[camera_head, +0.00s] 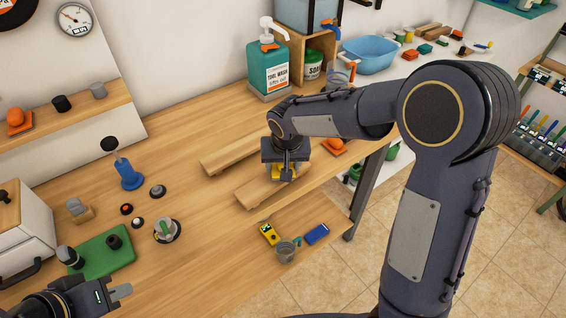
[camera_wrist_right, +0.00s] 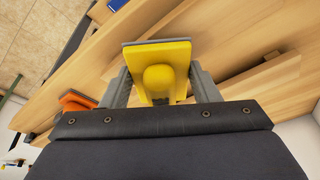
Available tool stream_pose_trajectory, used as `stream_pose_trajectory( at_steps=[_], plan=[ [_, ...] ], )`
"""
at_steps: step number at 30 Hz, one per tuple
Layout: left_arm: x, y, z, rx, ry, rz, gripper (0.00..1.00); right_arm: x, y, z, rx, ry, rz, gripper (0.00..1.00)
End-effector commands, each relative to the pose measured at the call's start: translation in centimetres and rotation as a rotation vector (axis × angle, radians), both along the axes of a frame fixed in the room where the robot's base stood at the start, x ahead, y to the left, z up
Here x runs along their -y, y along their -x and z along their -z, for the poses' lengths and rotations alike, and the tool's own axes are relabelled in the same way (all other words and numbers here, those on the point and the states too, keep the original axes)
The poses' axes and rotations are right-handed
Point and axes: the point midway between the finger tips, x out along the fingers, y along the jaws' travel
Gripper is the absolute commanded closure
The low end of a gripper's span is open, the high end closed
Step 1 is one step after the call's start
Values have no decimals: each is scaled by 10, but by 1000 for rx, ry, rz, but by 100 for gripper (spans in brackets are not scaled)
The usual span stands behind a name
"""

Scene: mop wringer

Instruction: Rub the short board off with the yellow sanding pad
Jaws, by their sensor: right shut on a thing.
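The yellow sanding pad (camera_wrist_right: 165,68) is between the fingers of my right gripper (camera_wrist_right: 162,88), which is shut on it. In the head view my right gripper (camera_head: 285,172) is above the nearer wooden board (camera_head: 257,192), which looks like the short board, with a bit of yellow showing beneath. The pad is over this board; whether it touches the wood is hard to tell. The gripper hides part of the board. My left gripper (camera_head: 100,294) is at the bottom left, its fingers apart and empty, away from the boards.
A longer board (camera_head: 228,156) lies behind. An orange object (camera_head: 334,147) is right of the gripper. A green mat (camera_head: 95,262) lies left.

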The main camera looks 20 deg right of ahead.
Motion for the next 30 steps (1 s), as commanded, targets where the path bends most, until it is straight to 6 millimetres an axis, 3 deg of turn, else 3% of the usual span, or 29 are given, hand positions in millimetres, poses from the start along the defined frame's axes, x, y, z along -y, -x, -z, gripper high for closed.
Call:
stream_pose_trajectory(
  at_steps=[30],
  plan=[
    [0, 0, 13, 0, 0, 0, 100, 0, 0, 14, 0, 0, 0, 84]
  ],
)
